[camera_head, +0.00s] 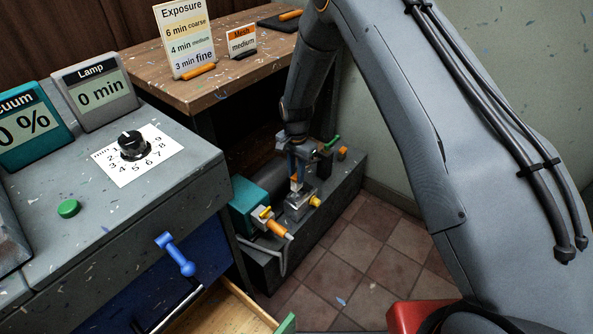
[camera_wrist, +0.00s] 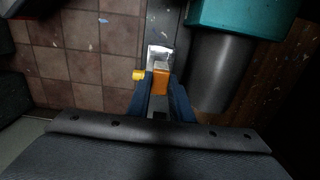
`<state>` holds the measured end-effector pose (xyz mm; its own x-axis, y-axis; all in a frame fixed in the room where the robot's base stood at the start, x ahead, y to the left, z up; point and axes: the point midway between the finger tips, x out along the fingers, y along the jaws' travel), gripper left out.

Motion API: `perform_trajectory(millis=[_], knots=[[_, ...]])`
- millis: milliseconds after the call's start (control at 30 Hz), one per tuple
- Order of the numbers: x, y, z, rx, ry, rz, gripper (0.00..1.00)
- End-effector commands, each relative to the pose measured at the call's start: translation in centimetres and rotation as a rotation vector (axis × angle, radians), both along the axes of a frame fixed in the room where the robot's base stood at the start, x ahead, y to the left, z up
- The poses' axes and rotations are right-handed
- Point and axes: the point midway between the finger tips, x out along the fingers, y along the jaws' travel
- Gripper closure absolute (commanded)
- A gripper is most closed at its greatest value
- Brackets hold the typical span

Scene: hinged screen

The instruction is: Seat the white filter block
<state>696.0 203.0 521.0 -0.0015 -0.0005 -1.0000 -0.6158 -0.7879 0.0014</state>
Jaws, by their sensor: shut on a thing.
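My gripper (camera_head: 296,168) points down at the low grey bench, with its blue fingers shut on an orange piece (camera_head: 296,183). In the wrist view the orange piece (camera_wrist: 161,79) sits between the fingertips (camera_wrist: 161,88). Directly below it is a pale metal housing (camera_head: 299,206) with a yellow knob (camera_head: 316,201) on its side. The housing's pale end (camera_wrist: 158,52) shows just beyond the fingers in the wrist view. I cannot clearly make out the white filter block, nor tell whether the orange piece belongs to it or how deep it sits in the housing.
A teal box (camera_head: 249,203) and dark cylinder (camera_wrist: 218,72) stand close beside the housing. An orange-handled valve (camera_head: 272,226) is in front, and a green lever (camera_head: 332,142) behind. A drawer (camera_head: 225,312) stands open at the near left. Tiled floor (camera_head: 385,235) is clear to the right.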

Motion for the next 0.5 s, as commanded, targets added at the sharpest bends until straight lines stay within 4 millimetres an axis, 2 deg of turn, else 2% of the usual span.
perform_trajectory(millis=[233,500], knots=[[0.1,0.0,-2.3,0.0,-0.001,0.0,1.0],[0.0,0.0,-2.4,0.0,-0.001,0.001,1.0]])
